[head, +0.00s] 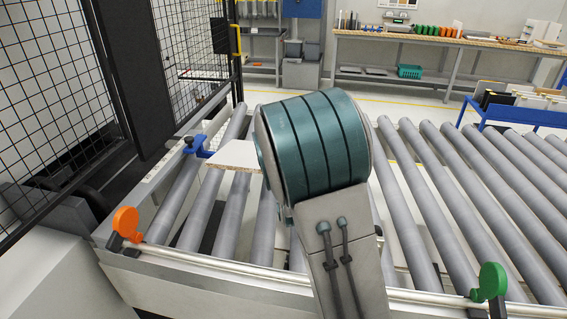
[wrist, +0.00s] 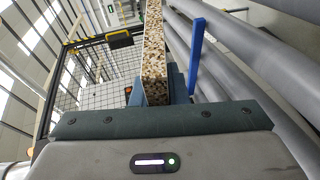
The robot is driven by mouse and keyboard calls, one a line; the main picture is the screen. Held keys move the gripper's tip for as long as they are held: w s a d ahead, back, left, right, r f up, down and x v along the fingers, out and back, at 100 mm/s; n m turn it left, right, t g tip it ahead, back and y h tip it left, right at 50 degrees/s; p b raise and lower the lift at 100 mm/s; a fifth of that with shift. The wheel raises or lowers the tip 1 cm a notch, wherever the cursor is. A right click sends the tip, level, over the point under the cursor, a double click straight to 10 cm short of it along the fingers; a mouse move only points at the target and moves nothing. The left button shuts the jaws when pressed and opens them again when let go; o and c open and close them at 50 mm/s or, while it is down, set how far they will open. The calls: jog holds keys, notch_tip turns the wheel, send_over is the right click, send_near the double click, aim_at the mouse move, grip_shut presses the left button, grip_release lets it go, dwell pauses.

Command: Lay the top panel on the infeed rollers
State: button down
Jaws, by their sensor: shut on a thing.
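The top panel (head: 235,154) shows in the head view as a pale board with a speckled chipboard edge, sticking out to the left from behind my arm. It looks to be over the infeed rollers (head: 195,217); whether it touches them I cannot tell. In the wrist view the panel (wrist: 154,50) is seen edge-on, running away from my gripper (wrist: 162,92), which is shut on it. My arm hides the gripper and the rest of the panel in the head view.
A blue stop (head: 196,146) stands close left of the panel; a blue bar (wrist: 196,48) shows in the wrist view. An orange knob (head: 126,222) and a green knob (head: 491,281) sit along the front rail. Mesh fencing (head: 50,90) is at left. The rollers at right are bare.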

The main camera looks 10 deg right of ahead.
jog(key=shift+f+b, duration=0.4)
jog(key=shift+f, duration=0.1)
notch_tip(320, 180, down, 12)
jog(key=b, duration=0.9)
jog(key=shift+r, duration=0.15)
jog(key=shift+c, duration=2)
grip_release()
jog(key=shift+s, duration=0.1)
